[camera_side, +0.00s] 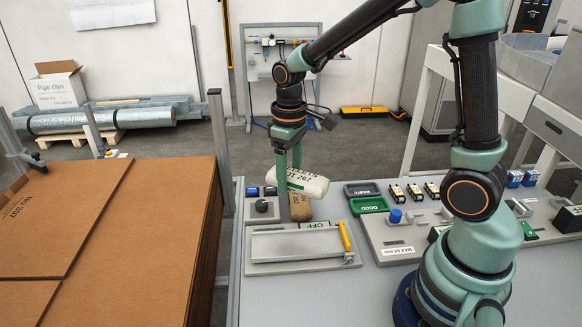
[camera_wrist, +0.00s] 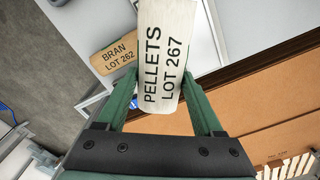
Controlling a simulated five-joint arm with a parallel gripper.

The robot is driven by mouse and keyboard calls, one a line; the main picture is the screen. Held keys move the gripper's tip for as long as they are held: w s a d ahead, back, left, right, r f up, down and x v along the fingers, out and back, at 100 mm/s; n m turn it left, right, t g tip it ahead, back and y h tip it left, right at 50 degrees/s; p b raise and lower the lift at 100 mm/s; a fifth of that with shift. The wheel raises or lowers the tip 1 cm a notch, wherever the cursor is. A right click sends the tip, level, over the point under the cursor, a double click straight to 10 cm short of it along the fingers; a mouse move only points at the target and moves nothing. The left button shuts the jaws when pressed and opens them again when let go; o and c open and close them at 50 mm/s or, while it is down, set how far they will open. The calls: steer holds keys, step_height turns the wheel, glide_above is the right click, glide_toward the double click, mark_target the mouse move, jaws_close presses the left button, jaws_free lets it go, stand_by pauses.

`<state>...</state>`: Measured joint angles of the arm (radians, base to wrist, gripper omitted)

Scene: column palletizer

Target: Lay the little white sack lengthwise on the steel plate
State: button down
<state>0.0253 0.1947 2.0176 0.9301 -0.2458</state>
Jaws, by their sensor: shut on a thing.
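The little white sack (camera_side: 313,187), printed PELLETS LOT 267, is held in my gripper (camera_side: 289,190) above the bench in the side view. In the wrist view the sack (camera_wrist: 165,35) lies between both green fingers of my gripper (camera_wrist: 160,92), which press on its sides near one end. The steel plate (camera_side: 296,244) lies flat on a pale base at the front of the bench, bare. The held sack is above and behind it, apart from it. In the wrist view the plate is mostly hidden behind the sack and fingers.
A brown sack (camera_side: 300,208) marked BRAN LOT 262 stands behind the plate, just below the white sack. A yellow lever (camera_side: 344,237) rises at the plate's right side. Green and dark trays (camera_side: 368,205) sit to the right. A tall stack of brown cardboard (camera_side: 110,240) stands left.

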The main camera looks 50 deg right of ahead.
steer(key=s+a+f+n, duration=0.35)
steer(key=a+n, duration=0.25)
steer(key=a, duration=0.2)
glide_above(277, 245)
steer(key=shift+f, duration=2.65)
steer(key=shift+f, duration=0.75)
jaws_free()
step_height(277, 245, up, 7)
stand_by(0.7)
